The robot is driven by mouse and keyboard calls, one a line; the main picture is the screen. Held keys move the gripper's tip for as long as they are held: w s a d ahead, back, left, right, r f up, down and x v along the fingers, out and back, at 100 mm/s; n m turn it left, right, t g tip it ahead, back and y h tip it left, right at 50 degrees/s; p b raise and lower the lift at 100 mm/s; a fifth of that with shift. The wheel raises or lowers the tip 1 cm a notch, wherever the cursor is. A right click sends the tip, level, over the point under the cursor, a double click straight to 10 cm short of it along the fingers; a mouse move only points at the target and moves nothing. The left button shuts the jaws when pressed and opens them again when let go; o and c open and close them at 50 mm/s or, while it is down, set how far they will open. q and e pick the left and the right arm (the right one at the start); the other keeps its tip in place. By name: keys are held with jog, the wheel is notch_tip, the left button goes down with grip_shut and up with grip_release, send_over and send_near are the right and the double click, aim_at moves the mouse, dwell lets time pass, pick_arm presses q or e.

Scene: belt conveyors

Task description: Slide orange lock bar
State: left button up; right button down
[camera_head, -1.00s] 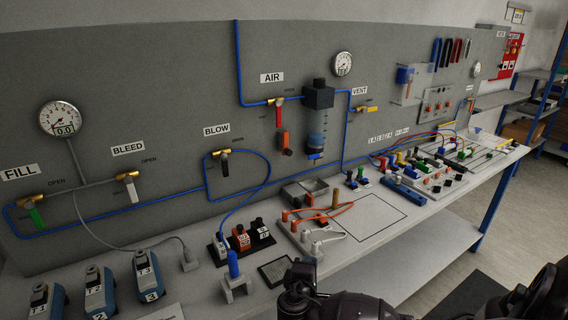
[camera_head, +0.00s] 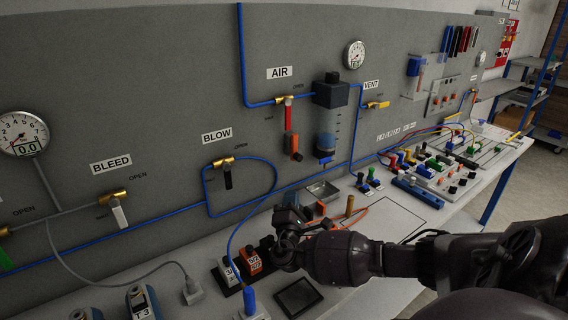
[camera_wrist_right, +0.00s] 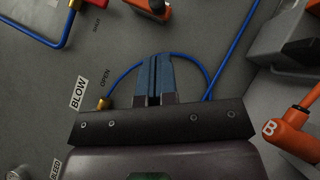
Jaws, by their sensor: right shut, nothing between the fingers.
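An orange block-like part (camera_head: 293,147), which looks like the lock bar, sits on the grey wall panel below the AIR valve's red handle (camera_head: 288,118). In the right wrist view an orange part (camera_wrist_right: 150,8) shows at the top edge, cut off by the frame. My right gripper (camera_head: 289,200) is low in front of the panel, below and apart from the orange part. In the right wrist view its blue-grey fingers (camera_wrist_right: 153,60) are together with nothing between them. My left gripper is not in view.
The BLOW valve (camera_head: 225,165) and its looping blue tube are left of my right gripper. The clear filter bowl (camera_head: 328,125) hangs right of the orange part. Connector blocks (camera_head: 251,262) and a small metal tray (camera_head: 322,190) are on the bench nearby.

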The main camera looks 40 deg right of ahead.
aim_at(295, 159)
jog(key=b+x, duration=0.1)
jog(key=x, duration=0.7)
jog(key=shift+w+d+r, duration=0.1)
jog(key=shift+d+r, duration=0.15)
jog(key=shift+r, duration=0.05)
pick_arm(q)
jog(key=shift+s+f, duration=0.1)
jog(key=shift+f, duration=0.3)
pick_arm(e)
jog(key=shift+w+d+r, duration=0.25)
jog(key=shift+w+d, duration=0.1)
jog(key=shift+d, duration=0.05)
